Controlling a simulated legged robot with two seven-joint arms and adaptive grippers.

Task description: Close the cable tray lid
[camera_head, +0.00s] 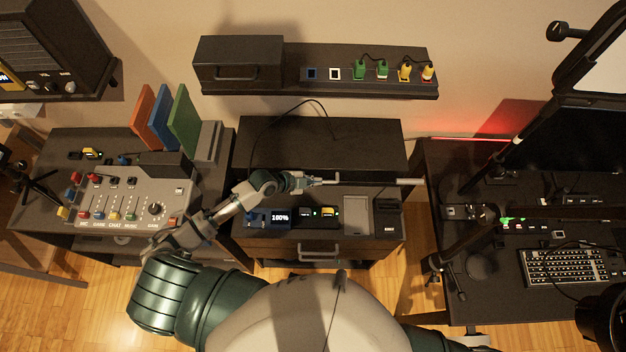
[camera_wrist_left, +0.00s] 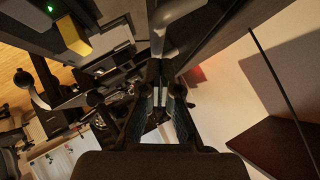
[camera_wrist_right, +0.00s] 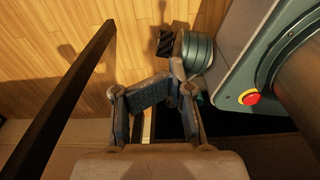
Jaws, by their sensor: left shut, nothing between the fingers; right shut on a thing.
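The cable tray appears to be the dark cabinet top at the middle. Its raised dark panel, which looks like the lid (camera_head: 325,145), stands behind the open front section (camera_head: 385,228). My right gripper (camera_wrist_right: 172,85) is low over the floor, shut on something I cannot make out.
The front section holds a display (camera_head: 280,217) reading 100% and small devices. A black cable (camera_head: 252,140) loops over the panel. A mixer (camera_head: 125,205) stands left, a desk with keyboard (camera_head: 565,266) right. A wall shelf (camera_head: 390,87) with plugs hangs above.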

